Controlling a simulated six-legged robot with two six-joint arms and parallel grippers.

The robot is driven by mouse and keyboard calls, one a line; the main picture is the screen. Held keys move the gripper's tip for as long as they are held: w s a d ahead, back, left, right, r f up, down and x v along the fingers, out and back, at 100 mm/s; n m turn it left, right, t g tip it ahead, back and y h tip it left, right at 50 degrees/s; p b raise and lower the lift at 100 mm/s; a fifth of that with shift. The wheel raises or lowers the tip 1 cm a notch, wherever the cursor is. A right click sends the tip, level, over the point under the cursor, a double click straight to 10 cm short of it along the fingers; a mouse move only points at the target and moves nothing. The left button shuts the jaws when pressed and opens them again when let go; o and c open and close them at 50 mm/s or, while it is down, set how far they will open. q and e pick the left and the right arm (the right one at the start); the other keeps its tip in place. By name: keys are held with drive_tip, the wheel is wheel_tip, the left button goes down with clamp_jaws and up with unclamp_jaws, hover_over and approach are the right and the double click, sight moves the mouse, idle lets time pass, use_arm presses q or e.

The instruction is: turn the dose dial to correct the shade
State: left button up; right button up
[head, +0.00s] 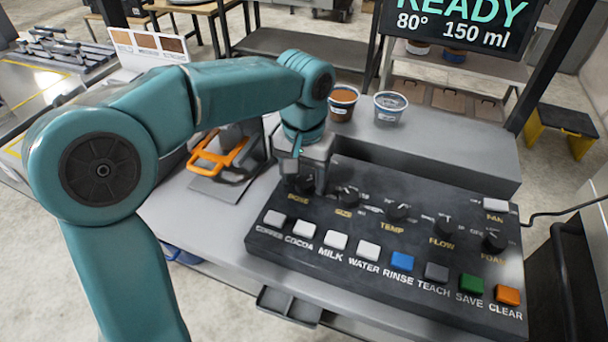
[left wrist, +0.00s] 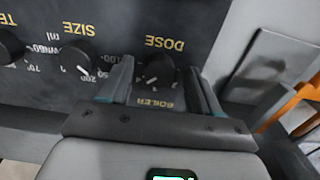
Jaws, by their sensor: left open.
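The dose dial (left wrist: 158,73) is a black round knob under the DOSE label in the left wrist view. My left gripper (left wrist: 160,84) is open, with one finger on each side of the dial; I cannot tell whether they touch it. In the head view my left gripper (head: 305,178) points down over the DOSE corner of the black control panel (head: 430,205) and largely hides the dial. A shade card (head: 148,44) with brown swatches stands at the back left. My right gripper is not in view.
The SIZE (head: 348,196), TEMP (head: 397,212), FLOW and FOAM dials run to the right, above a row of buttons. A cup with brown contents (head: 342,104) and another cup (head: 389,107) stand behind. An orange-handled thing (head: 217,155) lies left. The screen (head: 455,25) reads READY, 80°, 150 ml.

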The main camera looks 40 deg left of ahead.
use_arm(q)
drive_tip(key=c, duration=1)
drive_tip(key=shift+c, duration=0.2)
drive_tip(key=m+p, duration=0.2)
drive_tip(key=m, duration=0.2)
drive_tip(key=shift+r, duration=0.15)
drive_tip(key=m+p, duration=0.1)
drive_tip(key=m, duration=0.3)
drive_tip(key=shift+w+m+p, duration=0.1)
drive_tip(key=shift+m+p, duration=0.2)
drive_tip(key=shift+p, duration=0.1)
drive_tip(key=o, duration=1)
drive_tip(key=shift+o, duration=0.2)
